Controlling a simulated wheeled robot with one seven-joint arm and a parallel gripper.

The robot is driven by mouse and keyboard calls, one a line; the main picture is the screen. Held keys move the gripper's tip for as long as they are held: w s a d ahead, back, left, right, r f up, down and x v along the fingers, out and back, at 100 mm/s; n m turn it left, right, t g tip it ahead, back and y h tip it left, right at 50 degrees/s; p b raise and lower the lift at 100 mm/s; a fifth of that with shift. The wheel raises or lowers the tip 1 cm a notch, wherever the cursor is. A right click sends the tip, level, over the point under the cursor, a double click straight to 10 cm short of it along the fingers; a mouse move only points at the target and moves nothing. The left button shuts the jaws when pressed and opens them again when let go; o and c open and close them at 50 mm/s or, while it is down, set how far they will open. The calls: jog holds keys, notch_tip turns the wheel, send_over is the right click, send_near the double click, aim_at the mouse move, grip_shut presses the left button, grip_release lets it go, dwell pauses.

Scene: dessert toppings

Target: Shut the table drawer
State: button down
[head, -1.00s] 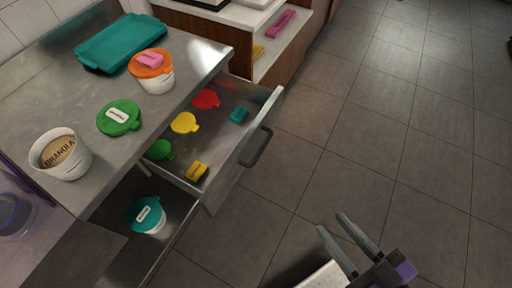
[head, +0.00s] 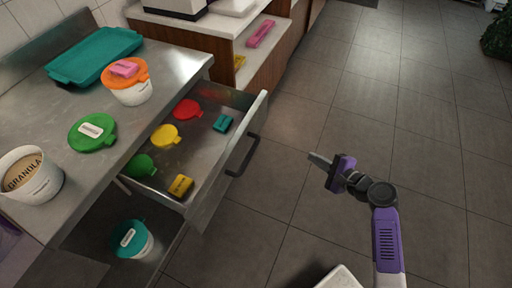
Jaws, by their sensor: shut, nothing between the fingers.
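The table drawer (head: 213,198) is pulled well out from under the steel table (head: 165,68). Its dark bar handle (head: 243,156) is on the front panel. Inside lie a red lid (head: 187,109), a yellow lid (head: 165,136), a green lid (head: 140,166), a teal block (head: 223,123) and a yellow block (head: 180,186). My gripper (head: 318,160) is over the floor to the right of the handle, apart from it. Its fingers are together and empty, pointing left towards the drawer front.
On the table stand a granola tub (head: 31,176), a green lid (head: 92,132), an orange-lidded tub (head: 129,90) and a teal tray (head: 95,56). A teal-lidded tub (head: 132,239) sits below the drawer. The floor (head: 345,105) to the right is clear.

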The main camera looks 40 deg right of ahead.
notch_tip(320, 180, up, 3)
jog(key=w+a+m+t+y, duration=0.2)
jog(key=w+m+y, duration=0.1)
jog(key=m+y, duration=0.35)
jog(key=y, duration=0.3)
send_near(246, 142)
jog(key=shift+n, duration=0.25)
jog(key=x, duration=0.6)
jog(key=shift+w+a+f+p, duration=0.1)
jog(key=shift+w+f+p, duration=0.2)
jog(key=shift+w+f, duration=0.1)
jog(key=shift+w+a, duration=0.3)
jog(key=shift+w, duration=0.2)
jog(key=b+x, duration=0.7)
jog(key=x, duration=1.5)
jog(key=shift+d+r, duration=0.15)
jog(key=shift+d, duration=0.1)
jog(key=shift+w+a+b, duration=0.3)
jog(key=shift+w, duration=0.35)
jog(key=shift+w+a+r, duration=0.1)
jog(key=shift+w+r, duration=0.05)
jog(key=shift+r, duration=0.15)
